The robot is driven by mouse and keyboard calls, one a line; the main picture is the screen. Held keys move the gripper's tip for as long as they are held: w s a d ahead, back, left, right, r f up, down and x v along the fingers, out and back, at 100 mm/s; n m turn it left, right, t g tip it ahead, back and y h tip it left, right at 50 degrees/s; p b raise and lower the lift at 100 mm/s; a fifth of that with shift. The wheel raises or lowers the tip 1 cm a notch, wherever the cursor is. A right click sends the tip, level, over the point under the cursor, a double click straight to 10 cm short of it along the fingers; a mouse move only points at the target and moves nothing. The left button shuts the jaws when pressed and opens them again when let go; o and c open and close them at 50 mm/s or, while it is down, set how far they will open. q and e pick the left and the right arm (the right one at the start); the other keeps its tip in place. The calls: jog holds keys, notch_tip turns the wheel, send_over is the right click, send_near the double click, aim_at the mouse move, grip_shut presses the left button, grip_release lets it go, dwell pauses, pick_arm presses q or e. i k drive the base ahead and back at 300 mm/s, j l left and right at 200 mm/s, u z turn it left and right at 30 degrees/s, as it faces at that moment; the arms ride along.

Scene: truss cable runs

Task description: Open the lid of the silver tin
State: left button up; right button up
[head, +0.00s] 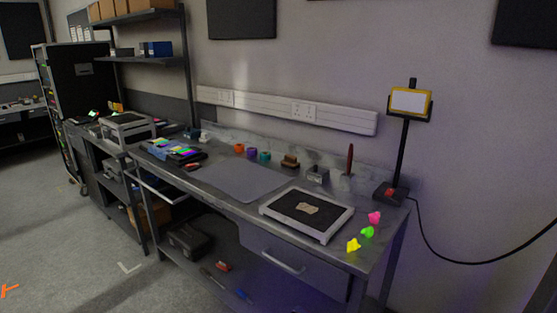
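No thing in the head view is clearly a silver tin with a lid. A small grey metal-looking block (317,175) stands near the back of the workbench (225,207), right of a brown block; it is too small in view to tell whether it is a tin or has a lid. Neither of my grippers shows in this view.
A white-framed tray with a dark inside (330,229) holds a beige piece (307,208). A grey mat (238,182) lies bare left of it. Bright clips (367,232) sit at the right end, below a yellow lamp (410,102). The floor (75,245) in front is mostly open.

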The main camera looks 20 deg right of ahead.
aim_at(316, 171)
jog(key=i+j+z, duration=0.5)
jog(key=i+j, duration=0.25)
jog(key=i, duration=0.15)
jog(key=i+j+z, duration=0.4)
jog(key=j+z, duration=0.25)
jog(key=j, duration=0.1)
